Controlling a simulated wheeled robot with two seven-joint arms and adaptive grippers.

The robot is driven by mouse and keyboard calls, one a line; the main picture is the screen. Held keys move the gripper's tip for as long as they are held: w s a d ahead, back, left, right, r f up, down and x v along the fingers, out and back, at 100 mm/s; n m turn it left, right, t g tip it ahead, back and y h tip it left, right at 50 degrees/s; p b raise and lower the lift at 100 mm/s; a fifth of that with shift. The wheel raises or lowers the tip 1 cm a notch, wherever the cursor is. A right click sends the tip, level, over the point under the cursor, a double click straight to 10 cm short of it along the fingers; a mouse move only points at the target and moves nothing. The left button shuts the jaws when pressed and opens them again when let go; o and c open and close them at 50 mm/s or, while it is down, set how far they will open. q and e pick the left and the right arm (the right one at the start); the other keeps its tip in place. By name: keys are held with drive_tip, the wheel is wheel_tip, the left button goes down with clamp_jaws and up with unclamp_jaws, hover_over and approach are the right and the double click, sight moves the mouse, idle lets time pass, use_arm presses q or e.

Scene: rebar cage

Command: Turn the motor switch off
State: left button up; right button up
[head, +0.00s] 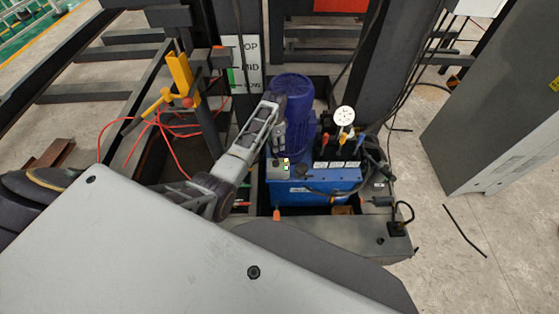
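The blue motor (297,105) stands upright on a bright blue tank unit (315,190) in the middle of the head view. A small grey box (276,173) with tiny coloured marks sits on the front left of the unit, beside the motor's base. It may carry the motor switch, but it is too small to tell, and its setting cannot be read. My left gripper (279,142) reaches in from the left, with its fingers pointing down just above the grey box and close to the motor. I cannot tell contact or finger opening. My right gripper is not in view.
A round white gauge (344,115) and several levers (341,140) stand right of the motor. Black hoses and cables run down the right side. A yellow bracket (181,77) and red wires are at left. A grey cabinet (500,110) stands at right, with open floor before it.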

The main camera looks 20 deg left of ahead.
use_arm(q)
drive_tip(key=m, duration=0.4)
drive_tip(key=shift+s, duration=0.4)
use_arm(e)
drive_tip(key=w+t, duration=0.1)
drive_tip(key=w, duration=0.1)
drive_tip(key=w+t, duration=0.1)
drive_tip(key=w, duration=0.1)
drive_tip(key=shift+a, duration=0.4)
use_arm(q)
drive_tip(key=shift+f, duration=0.1)
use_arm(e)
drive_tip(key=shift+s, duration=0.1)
